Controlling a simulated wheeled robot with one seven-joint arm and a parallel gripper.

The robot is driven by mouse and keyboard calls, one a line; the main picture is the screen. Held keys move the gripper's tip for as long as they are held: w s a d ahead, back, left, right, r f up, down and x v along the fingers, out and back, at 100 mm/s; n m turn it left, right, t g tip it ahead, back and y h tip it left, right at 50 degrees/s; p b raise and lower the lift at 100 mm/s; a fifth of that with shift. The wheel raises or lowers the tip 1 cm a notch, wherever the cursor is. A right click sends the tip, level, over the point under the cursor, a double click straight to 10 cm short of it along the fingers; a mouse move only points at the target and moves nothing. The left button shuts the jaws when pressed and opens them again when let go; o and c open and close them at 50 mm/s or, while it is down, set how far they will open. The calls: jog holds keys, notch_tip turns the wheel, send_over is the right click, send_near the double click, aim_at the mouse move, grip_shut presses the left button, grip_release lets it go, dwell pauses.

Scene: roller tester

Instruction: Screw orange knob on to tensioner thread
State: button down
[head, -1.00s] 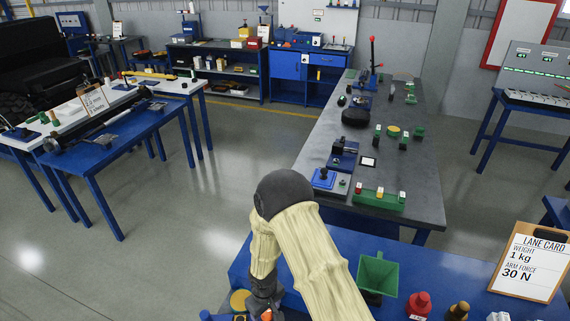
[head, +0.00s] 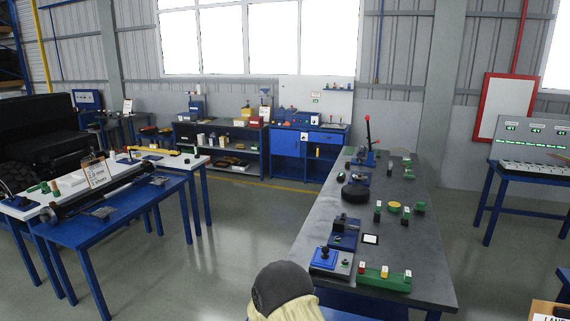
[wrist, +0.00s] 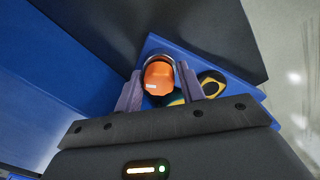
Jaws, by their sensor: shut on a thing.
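The orange knob (wrist: 158,77) shows in the wrist view, held between the two fingers of my gripper (wrist: 160,75). My gripper is shut on it. A dark grey, rounded part shows behind the top of the knob. The knob is over or near a blue plate (wrist: 152,44); the wrist view does not show whether it touches anything beneath. I cannot make out the tensioner thread. In the head view only part of my arm shows at the bottom, and my gripper and the knob are out of frame.
A yellow and black round part (wrist: 211,84) lies just right of the knob, close to a finger. Dark panels border the blue plate. In the head view a grey workbench (head: 390,240) stands ahead right, and a blue table (head: 115,205) stands left. Open floor lies between them.

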jog(key=m+b, duration=0.2)
jog(key=m, duration=0.2)
jog(key=shift+f+m, duration=0.1)
jog(key=shift+m, duration=0.3)
jog(key=m+b, duration=0.1)
jog(key=m, duration=0.4)
jog(key=shift+w, duration=0.1)
jog(key=shift+m, duration=0.9)
jog(key=shift+d+m, duration=0.1)
jog(key=shift+m, duration=0.6)
jog(key=m, duration=0.5)
jog(key=shift+s+d+m, duration=0.25)
jog(key=shift+s+m, duration=0.05)
jog(key=shift+s, duration=0.1)
jog(key=m, duration=0.3)
jog(key=m+p, duration=0.1)
jog(key=shift+s+d+m, duration=0.25)
jog(key=shift+m, duration=0.05)
